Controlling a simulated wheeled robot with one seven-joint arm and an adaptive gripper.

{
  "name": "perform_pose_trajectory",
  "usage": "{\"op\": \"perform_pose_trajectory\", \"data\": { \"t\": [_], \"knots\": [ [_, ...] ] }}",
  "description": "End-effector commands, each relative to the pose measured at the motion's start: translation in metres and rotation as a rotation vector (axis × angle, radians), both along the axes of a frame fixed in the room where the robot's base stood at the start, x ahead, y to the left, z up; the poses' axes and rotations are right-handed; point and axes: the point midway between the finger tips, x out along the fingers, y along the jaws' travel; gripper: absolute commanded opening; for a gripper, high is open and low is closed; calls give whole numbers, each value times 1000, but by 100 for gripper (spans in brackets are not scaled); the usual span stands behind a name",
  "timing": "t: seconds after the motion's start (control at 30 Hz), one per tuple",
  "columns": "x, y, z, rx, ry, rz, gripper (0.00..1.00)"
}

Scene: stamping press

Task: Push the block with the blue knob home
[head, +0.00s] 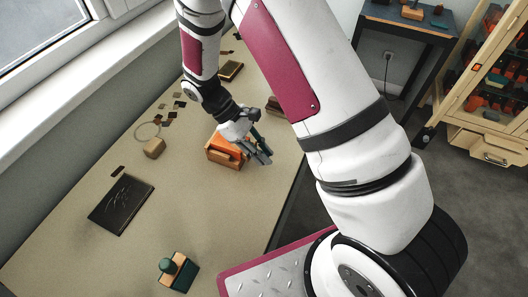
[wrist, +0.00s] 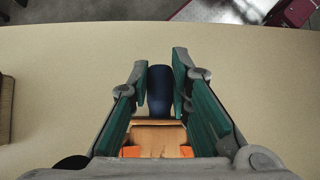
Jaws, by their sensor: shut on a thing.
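My gripper (head: 262,150) is at the orange and wooden block (head: 224,153) on the table in the head view. In the wrist view my gripper (wrist: 160,78) has its two green-padded fingers on either side of the dark blue knob (wrist: 160,92) and is shut on it. Below the knob, the block's wooden face with orange patches (wrist: 158,136) shows between the fingers. The knob is hidden by my gripper in the head view. I cannot tell whether the block touches the table or is lifted.
A dark green block with a round knob (head: 178,271) stands at the table's near edge. A black plate (head: 121,204) lies at the left. A small tan block (head: 154,147) and several small chips are behind it. The table (head: 215,210) is bare in front of the orange block.

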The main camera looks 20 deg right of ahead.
Motion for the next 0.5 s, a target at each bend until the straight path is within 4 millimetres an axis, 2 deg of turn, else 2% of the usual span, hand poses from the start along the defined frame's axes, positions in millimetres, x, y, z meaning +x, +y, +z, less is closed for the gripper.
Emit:
{"op": "perform_pose_trajectory", "data": {
  "t": [0.5],
  "knots": [
    [7, 7, 0, 0, 0, 0, 0]
  ]
}}
